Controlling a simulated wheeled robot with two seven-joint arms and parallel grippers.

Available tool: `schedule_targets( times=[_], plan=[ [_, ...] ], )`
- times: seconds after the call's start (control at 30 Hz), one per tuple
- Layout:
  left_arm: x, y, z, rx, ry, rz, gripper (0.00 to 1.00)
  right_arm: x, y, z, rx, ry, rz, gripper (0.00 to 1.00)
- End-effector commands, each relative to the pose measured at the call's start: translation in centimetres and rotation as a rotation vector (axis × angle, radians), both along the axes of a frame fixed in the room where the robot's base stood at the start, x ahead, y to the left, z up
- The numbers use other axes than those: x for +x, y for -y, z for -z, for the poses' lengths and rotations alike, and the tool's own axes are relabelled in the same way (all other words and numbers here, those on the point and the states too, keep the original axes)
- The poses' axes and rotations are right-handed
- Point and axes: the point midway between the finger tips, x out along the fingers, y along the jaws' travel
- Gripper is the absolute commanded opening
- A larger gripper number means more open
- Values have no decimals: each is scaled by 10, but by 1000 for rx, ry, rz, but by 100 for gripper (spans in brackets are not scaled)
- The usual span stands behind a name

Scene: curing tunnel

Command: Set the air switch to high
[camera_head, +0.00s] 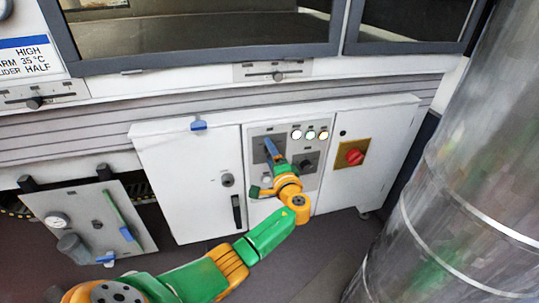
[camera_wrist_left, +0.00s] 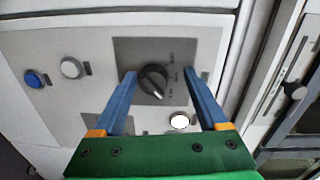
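A black rotary switch (camera_wrist_left: 153,80) with a pale pointer line sits on a grey plate (camera_wrist_left: 195,47) in the left wrist view. Small marks stand around it, too small to read. My left gripper (camera_wrist_left: 158,75) is open, its two blue fingers on either side of the switch. I cannot tell whether they touch it. In the head view the left gripper (camera_head: 272,150) is in front of the grey plate (camera_head: 262,131) on the white cabinet, and hides the switch there. My right gripper is not in view.
Beside the gripper are another dark knob (camera_head: 308,160), several round lamps (camera_head: 310,135) and a red knob (camera_head: 354,157) on a yellow plate. A sign (camera_head: 32,57) at upper left reads "HIGH", "35 °C" and "HALF". A large metal cylinder (camera_head: 445,170) stands at right.

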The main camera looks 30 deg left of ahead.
Motion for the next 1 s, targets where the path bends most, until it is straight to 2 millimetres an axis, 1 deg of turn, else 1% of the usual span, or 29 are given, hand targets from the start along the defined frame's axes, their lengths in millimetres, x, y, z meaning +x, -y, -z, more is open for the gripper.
schedule_targets(
  times=[0.17, 0.27, 0.37, 0.5, 0.6, 0.8, 1.0],
  plan=[
    [0, 2, 2, -3, -2, 4, 75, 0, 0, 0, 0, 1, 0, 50],
    [-4, 7, 0, -3, -2, 8, 75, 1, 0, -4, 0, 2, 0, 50],
    [-18, 23, -4, -6, -2, 8, 75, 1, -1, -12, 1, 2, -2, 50],
    [-39, 42, -5, -6, -2, 3, 75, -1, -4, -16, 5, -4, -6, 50],
    [-47, 50, -6, -5, -2, 0, 75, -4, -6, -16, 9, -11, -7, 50],
    [-50, 53, -6, -5, 0, -1, 75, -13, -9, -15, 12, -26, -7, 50],
    [-50, 52, -6, -5, 0, -1, 75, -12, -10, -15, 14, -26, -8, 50]
  ],
)
